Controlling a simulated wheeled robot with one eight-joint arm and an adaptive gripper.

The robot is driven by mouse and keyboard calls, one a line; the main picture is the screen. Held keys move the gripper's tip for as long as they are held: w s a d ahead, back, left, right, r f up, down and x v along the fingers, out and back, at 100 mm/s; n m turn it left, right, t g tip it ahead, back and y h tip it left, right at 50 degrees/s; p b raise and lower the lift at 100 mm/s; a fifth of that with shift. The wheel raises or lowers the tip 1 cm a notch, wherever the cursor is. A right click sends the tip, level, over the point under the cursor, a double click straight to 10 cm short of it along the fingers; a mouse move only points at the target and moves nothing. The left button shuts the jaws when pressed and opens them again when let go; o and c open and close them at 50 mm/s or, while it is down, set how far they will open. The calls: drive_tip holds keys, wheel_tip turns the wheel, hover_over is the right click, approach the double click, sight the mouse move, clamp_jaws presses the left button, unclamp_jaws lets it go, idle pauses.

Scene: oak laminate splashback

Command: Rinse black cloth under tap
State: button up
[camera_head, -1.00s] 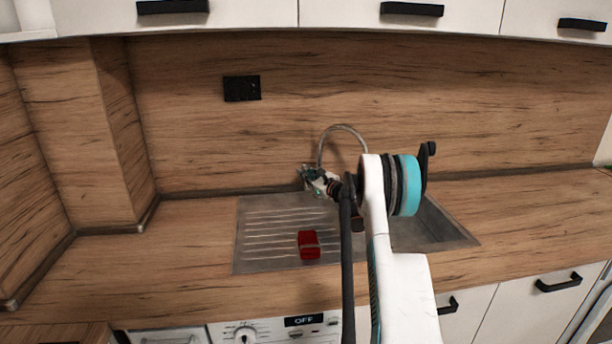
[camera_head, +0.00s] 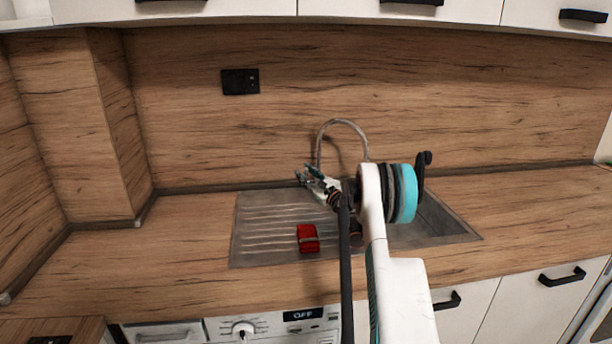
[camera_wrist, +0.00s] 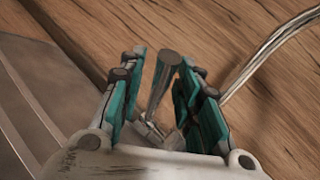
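The tap's curved grey spout (camera_head: 343,122) rises behind the sink (camera_head: 245,228); it also shows at the upper right of the wrist view (camera_wrist: 270,52). My gripper (camera_head: 305,172) is at the tap's base, left of the spout. In the wrist view, my gripper (camera_wrist: 165,68) is open, its teal-padded fingers spread on both sides of a grey cylindrical tap lever (camera_wrist: 162,82). Whether a finger touches the lever is unclear. I cannot make out a black cloth; my arm hides part of the basin. No running water is visible.
A red block-like item (camera_head: 308,238) lies on the ribbed drainboard, left of my arm. The basin (camera_head: 445,222) is partly visible to the right. The wooden splashback (camera_head: 450,95) stands close behind the tap. The counter is clear on both sides.

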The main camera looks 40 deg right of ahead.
drive_tip(key=shift+s+f, duration=0.1)
drive_tip(key=shift+s, duration=0.45)
drive_tip(key=r+v, duration=0.3)
drive_tip(key=v, duration=1)
drive_tip(key=shift+s+f, duration=0.2)
drive_tip(key=shift+s, duration=0.45)
